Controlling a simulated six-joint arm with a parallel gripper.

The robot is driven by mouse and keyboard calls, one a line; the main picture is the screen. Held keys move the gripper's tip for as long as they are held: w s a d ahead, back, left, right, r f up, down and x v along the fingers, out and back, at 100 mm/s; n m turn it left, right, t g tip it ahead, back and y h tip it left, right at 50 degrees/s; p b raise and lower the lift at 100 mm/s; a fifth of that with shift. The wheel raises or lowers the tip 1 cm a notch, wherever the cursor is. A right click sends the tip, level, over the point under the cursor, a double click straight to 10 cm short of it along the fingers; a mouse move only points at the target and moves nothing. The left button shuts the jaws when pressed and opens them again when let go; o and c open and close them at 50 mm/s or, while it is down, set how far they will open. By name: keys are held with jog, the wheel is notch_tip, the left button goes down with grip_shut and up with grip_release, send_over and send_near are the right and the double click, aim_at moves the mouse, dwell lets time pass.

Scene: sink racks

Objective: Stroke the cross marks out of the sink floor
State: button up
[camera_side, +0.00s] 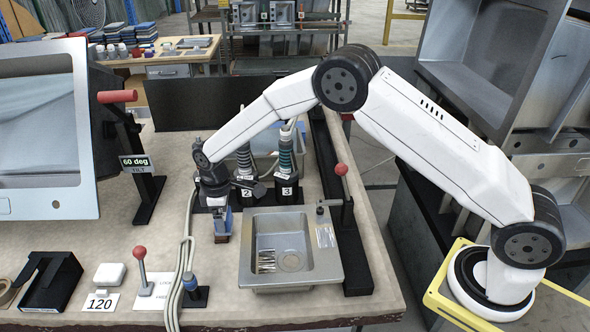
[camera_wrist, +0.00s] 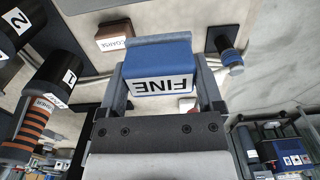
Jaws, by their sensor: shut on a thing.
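The small grey sink (camera_side: 290,215) sits on the bench in the side view. Its floor has a patch of thin streaky marks (camera_side: 266,262) at the left, beside the round drain (camera_side: 291,262); whether they are crosses is too small to tell. My gripper (camera_side: 222,222) is left of the sink, outside its rim. It is shut on a blue block labelled FINE, which fills the space between the fingers in the wrist view (camera_wrist: 160,70). The sink is not recognisable in the wrist view.
A brown block labelled COARSE (camera_wrist: 113,38) lies near the held block. Upright tools numbered 2 (camera_side: 245,188) and 3 (camera_side: 286,185) stand behind the sink. A red-knobbed lever (camera_side: 341,170) stands at its right. Cables (camera_side: 184,255) run left of my gripper.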

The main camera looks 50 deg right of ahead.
jog(key=s+d+r, duration=0.5)
jog(key=d+r, duration=0.3)
jog(key=r, duration=0.1)
jog(key=shift+s+d+f, duration=0.1)
jog(key=shift+f, duration=2.35)
